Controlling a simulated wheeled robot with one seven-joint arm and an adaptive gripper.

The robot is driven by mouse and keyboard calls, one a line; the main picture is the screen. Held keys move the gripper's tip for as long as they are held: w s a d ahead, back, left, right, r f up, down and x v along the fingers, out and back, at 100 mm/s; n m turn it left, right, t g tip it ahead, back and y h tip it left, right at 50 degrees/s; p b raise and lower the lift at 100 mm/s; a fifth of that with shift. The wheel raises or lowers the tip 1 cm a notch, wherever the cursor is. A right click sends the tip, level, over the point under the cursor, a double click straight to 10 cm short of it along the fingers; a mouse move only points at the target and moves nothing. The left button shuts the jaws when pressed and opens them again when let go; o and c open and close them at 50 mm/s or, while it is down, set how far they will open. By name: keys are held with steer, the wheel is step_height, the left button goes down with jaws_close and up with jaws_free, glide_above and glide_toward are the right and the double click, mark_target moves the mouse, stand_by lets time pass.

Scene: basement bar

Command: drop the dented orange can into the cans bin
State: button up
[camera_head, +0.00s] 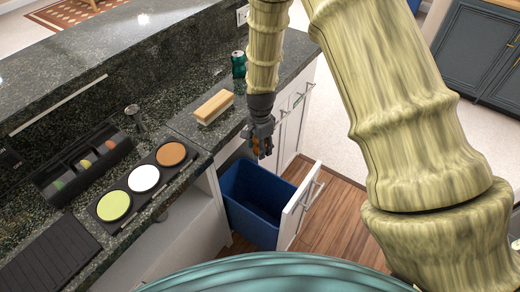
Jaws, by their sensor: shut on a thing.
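My gripper (262,145) hangs at the end of my arm, just above the blue bin (252,205). The dents cannot be made out. The bin sits in a pulled-out cabinet drawer with a white front (299,209). Its inside is dark and its floor is hard to see. No label shows on the bin.
A green can (238,64) and a wooden block or brush (214,107) stand on the dark granite counter. A black tray with three coloured discs (143,178) and a sectioned black caddy (85,165) lie at left. Wooden floor (335,215) is clear right of the drawer.

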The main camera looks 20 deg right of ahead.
steer(key=shift+s+f+b, duration=0.1)
steer(key=shift+f+b, duration=0.4)
steer(key=shift+f, duration=0.1)
step_height(320, 180, down, 5)
steer(key=b, duration=0.4)
steer(key=shift+r, duration=0.1)
steer(key=o, duration=0.8)
steer(key=shift+r, duration=0.15)
step_height(320, 180, up, 12)
steer(key=shift+f, duration=0.1)
